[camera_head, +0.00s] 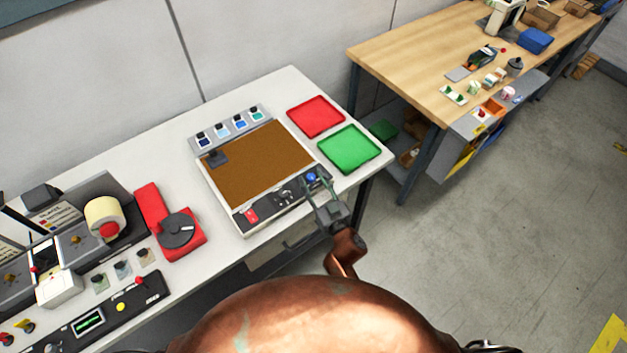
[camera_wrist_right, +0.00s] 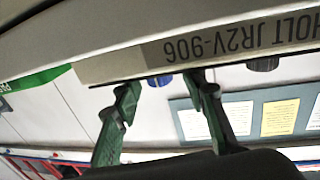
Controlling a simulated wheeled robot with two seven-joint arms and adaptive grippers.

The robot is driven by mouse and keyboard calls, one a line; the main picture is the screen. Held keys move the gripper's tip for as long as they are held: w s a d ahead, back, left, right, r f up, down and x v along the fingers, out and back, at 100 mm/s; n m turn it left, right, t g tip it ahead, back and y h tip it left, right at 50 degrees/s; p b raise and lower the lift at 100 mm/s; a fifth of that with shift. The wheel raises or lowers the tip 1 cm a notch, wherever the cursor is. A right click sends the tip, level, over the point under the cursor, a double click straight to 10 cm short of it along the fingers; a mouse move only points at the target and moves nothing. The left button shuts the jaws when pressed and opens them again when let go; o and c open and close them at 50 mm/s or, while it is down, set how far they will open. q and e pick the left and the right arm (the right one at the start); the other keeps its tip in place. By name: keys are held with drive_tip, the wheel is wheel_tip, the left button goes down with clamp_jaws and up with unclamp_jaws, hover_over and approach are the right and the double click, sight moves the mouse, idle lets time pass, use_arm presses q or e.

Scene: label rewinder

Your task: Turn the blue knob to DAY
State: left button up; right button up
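The blue knob (camera_head: 311,177) sits at the right end of the front control strip of the brown-topped panel. My right gripper (camera_head: 321,187) is at that strip, its fingers close beside the knob. In the right wrist view, which is upside down, the two green fingers of the gripper (camera_wrist_right: 162,86) stand apart. A bit of the blue knob (camera_wrist_right: 159,80) shows in the gap between them, partly hidden by a strip reading "HOLT JR2V-906". I cannot tell whether a finger touches the knob. Its setting and the DAY mark are not readable. My left gripper is not in view.
A dark knob (camera_head: 291,193) and a red switch (camera_head: 251,215) share the strip. A green tray (camera_head: 349,149) and a red tray (camera_head: 315,116) lie behind and right of it. A red tape device (camera_head: 168,222) stands left. A wooden workbench (camera_head: 420,60) is at the back right.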

drive_tip(key=shift+c, duration=0.6)
clamp_jaws()
